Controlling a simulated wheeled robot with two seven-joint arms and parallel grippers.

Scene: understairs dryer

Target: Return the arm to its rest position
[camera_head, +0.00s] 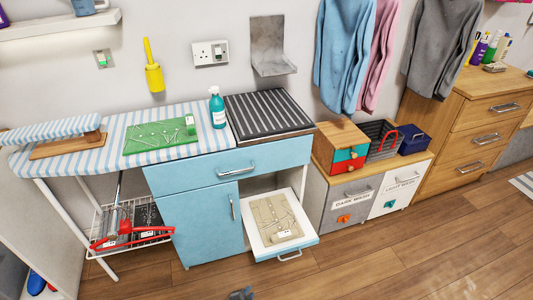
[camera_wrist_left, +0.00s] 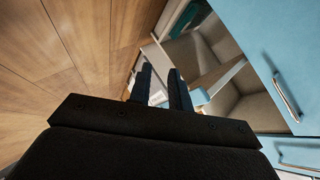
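My left gripper (camera_head: 241,293) shows only as small dark fingertips at the bottom edge of the head view, over the wooden floor and in front of the pulled-out tray. The rest of that arm is out of the picture. In the left wrist view the two black fingers (camera_wrist_left: 159,70) stand apart with a gap between them and nothing held. Beyond them is the blue cabinet's open compartment. My right gripper is in neither view.
The pull-out tray (camera_head: 310,238) holds a folded beige garment (camera_head: 277,219) and sticks out below the blue drawer (camera_head: 213,173). The blue cabinet door (camera_head: 203,222) is shut. A wire rack (camera_head: 100,222) stands left. Wooden floor (camera_head: 400,262) is clear at the front right.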

